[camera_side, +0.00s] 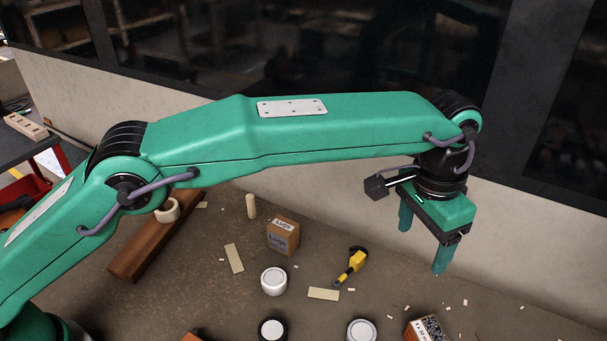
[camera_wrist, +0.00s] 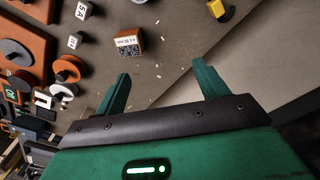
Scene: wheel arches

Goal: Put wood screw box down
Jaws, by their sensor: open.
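The box that looks like the wood screw box (camera_side: 427,329) stands on the floor at the bottom edge of the side view, partly cut off. It is orange-brown with a pale, speckled printed face. What seems to be the same box (camera_wrist: 128,43) shows upper left of centre in the wrist view, its lettering too small to read. My gripper (camera_side: 422,248) hangs high at the right, fingers pointing down. In the wrist view my gripper (camera_wrist: 160,72) has its fingers wide apart with nothing between them. It is clear of the box.
A brown Lugs box (camera_side: 283,236), a yellow-black tool (camera_side: 350,267) and white-lidded jars (camera_side: 274,281) stand around the floor. Pale strips and small scraps lie between them. A wooden beam (camera_side: 155,240) lies at the left. A pale low wall (camera_side: 530,235) runs behind my gripper.

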